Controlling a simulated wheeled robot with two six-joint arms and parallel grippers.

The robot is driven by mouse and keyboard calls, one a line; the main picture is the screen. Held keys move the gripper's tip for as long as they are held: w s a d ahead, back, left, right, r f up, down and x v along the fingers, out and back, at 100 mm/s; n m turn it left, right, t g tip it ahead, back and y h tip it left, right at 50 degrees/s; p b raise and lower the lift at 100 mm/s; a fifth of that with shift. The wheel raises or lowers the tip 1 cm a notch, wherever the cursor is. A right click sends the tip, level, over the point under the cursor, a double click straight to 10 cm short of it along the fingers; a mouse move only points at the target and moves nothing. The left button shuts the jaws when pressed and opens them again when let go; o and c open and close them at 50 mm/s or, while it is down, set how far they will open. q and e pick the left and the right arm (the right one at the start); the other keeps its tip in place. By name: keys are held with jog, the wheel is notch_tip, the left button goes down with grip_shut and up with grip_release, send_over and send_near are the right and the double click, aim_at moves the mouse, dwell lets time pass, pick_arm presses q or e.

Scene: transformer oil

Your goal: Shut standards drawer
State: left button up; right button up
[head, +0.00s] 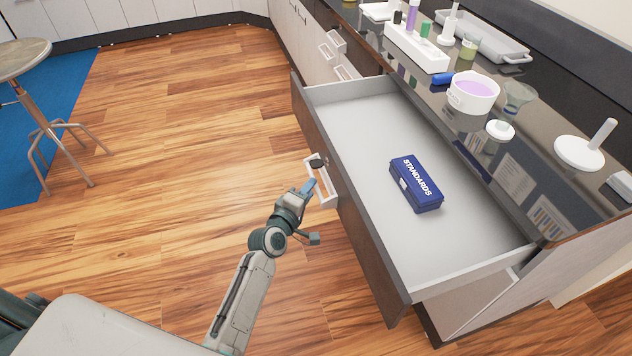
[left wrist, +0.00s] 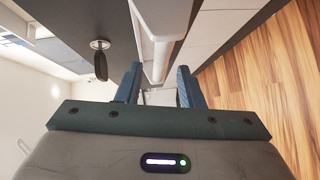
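The standards drawer (head: 362,128) is pulled far out of the counter, with its dark front facing left. A dark blue box labelled STANDARDS (head: 416,183) lies inside on the grey drawer bottom. The drawer's white handle (head: 322,184) sticks out from the front. My left gripper (head: 309,188) is at this handle. In the left wrist view its two blue fingers (left wrist: 158,86) are apart, with the handle bar (left wrist: 158,66) in the gap between them. Whether either finger touches the bar is unclear. My right gripper is not in view.
A dark key or lock piece (left wrist: 100,62) is on the drawer front beside the handle. The counter (head: 480,140) above carries a purple-filled dish (head: 473,93), a white rack (head: 416,47) and other labware. A stool (head: 40,100) stands far left. The wooden floor between is clear.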

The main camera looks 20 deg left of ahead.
pick_arm(q)
jog(key=shift+x, duration=2.2)
jog(key=shift+c, duration=0.4)
grip_shut()
